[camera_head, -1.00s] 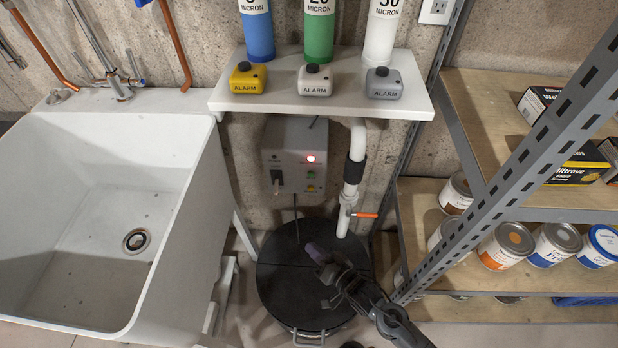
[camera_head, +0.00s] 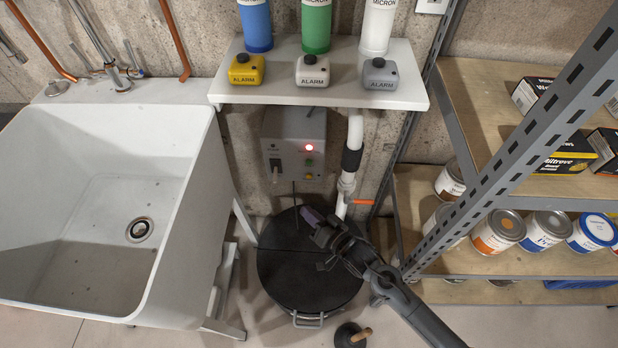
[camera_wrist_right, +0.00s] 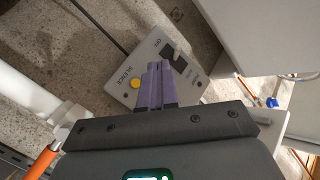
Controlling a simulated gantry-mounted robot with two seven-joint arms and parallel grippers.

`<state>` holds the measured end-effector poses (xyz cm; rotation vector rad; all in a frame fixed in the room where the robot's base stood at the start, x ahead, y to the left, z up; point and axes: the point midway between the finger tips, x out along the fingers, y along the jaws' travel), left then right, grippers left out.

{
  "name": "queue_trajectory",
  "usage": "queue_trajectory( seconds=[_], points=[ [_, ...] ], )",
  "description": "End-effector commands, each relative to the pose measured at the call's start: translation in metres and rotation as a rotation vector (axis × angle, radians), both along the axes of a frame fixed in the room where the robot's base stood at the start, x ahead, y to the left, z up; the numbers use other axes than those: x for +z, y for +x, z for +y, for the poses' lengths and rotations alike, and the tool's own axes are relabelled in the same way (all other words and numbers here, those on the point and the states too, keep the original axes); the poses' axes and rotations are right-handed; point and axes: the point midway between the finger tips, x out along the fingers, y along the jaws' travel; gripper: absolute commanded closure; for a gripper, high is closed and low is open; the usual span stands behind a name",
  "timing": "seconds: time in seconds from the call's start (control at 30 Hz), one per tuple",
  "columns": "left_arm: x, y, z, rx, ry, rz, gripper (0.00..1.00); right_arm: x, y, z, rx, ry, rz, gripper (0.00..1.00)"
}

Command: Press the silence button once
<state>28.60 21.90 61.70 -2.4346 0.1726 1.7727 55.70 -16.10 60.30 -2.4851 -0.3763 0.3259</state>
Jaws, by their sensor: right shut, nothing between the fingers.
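The grey control box (camera_head: 293,150) hangs on the wall under the white shelf. It carries a lit red lamp (camera_head: 309,147), a green button (camera_head: 309,162), a yellow button (camera_head: 308,176) and a switch at its left. The fingers (camera_wrist_right: 155,87) hide part of the box face. My left gripper is out of view.
Yellow (camera_head: 246,70), white (camera_head: 312,71) and grey (camera_head: 379,74) alarm units stand on the white shelf (camera_head: 320,97). A white pipe with an orange-handled valve (camera_head: 360,202) runs right of the box. A black round lid (camera_head: 310,280) lies below; a sink (camera_head: 110,200) stands left.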

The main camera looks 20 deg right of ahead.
Motion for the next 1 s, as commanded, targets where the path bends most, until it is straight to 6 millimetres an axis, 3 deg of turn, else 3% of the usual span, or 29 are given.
queue_trajectory(
  seconds=[0.47, 0.7, 1.0],
  points=[
    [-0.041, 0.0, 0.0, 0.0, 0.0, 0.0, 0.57, -0.003, 0.049, -0.024, -0.001, -0.001, -0.003, 1.0],
    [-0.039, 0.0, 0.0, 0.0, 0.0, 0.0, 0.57, 0.0, 0.067, -0.032, -0.002, -0.001, -0.001, 1.0],
    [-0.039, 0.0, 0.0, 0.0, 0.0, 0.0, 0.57, 0.0, 0.074, -0.035, 0.0, 0.0, 0.0, 1.0]
  ],
)
